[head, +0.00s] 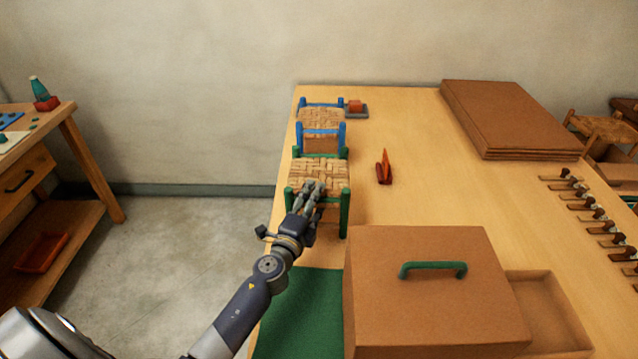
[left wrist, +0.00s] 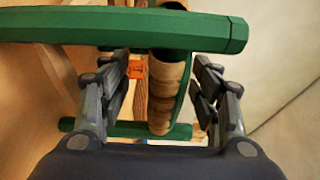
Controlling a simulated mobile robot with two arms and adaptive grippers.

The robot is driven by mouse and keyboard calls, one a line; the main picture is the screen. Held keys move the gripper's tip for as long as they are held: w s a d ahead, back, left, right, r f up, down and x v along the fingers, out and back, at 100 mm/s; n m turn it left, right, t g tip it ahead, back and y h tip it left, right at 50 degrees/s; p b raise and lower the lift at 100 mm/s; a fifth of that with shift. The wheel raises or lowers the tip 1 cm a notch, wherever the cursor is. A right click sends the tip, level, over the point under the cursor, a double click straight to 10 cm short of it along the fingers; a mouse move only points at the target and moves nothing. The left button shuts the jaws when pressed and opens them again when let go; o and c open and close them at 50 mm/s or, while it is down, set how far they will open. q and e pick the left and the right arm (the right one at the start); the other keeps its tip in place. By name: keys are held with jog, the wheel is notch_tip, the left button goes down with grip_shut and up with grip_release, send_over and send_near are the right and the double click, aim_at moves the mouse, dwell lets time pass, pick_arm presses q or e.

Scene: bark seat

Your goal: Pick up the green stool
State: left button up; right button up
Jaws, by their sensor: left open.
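The green stool (head: 344,208) stands upright on the wooden table, with green posts and a woven bark seat. In the left wrist view a green bar (left wrist: 130,28) crosses the top and another crosses lower down. The edge of the woven seat (left wrist: 163,95) shows between the fingers. My left gripper (head: 313,190) reaches in from the front and overlaps the seat's front edge. In the left wrist view its fingers (left wrist: 162,85) are open, one on each side of the seat edge, with gaps visible. Whether they touch the stool is unclear. My right gripper is not in view.
A blue stool (head: 322,131) stands right behind the green one. A red-orange tool (head: 384,168) lies to the right. A brown box with a green handle (head: 433,270) and a green mat (head: 300,310) are in front. Stacked brown boards (head: 515,115) lie at the back right.

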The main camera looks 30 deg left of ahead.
pick_arm(q)
jog(key=w, duration=0.4)
jog(key=shift+a+r, duration=0.2)
jog(key=shift+w, duration=0.65)
jog(key=shift+s, duration=0.1)
jog(key=shift+c, duration=0.9)
jog(key=c, duration=0.9)
grip_shut()
jog(key=shift+r, duration=0.1)
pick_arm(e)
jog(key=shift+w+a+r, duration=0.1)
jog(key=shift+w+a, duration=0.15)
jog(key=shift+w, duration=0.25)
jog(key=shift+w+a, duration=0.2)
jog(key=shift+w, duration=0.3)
